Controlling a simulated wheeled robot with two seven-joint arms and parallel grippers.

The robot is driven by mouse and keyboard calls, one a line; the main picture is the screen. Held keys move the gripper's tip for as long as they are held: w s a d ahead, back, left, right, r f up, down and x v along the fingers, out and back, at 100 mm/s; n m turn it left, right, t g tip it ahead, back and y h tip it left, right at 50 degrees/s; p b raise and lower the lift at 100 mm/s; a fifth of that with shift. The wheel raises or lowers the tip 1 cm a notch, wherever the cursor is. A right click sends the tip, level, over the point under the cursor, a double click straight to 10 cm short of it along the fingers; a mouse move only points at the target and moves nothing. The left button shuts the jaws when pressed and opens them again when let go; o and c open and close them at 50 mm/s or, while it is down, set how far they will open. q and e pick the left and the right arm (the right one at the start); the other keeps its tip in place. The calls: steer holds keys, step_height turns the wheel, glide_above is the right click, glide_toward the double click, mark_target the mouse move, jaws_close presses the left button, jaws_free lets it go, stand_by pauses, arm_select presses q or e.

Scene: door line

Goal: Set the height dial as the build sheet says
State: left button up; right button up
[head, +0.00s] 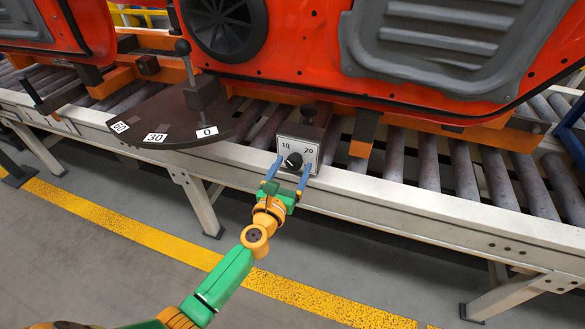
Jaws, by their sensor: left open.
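The height dial is a black knob (293,161) on a small white plate (311,158) at the front edge of the conveyor. The numbers 10 and 20 show at the plate's upper left and right; part of the plate is hidden by my gripper. I cannot tell exactly where the knob points. My left gripper (287,168) is open, with its blue fingers at either side of the knob. I cannot tell whether they touch it. My right gripper is not in view. No build sheet can be made out.
A dark round plate (180,118) marked 0, 30 and another number, with an upright lever (187,62), stands left of the dial. Red door panels (310,45) sit on orange carriers above the rollers (464,170). The floor in front is clear, with a yellow line (140,232).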

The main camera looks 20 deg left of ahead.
arm_select(q)
steer(key=shift+c, duration=0.8)
jaws_close()
steer(key=shift+m, duration=0.3)
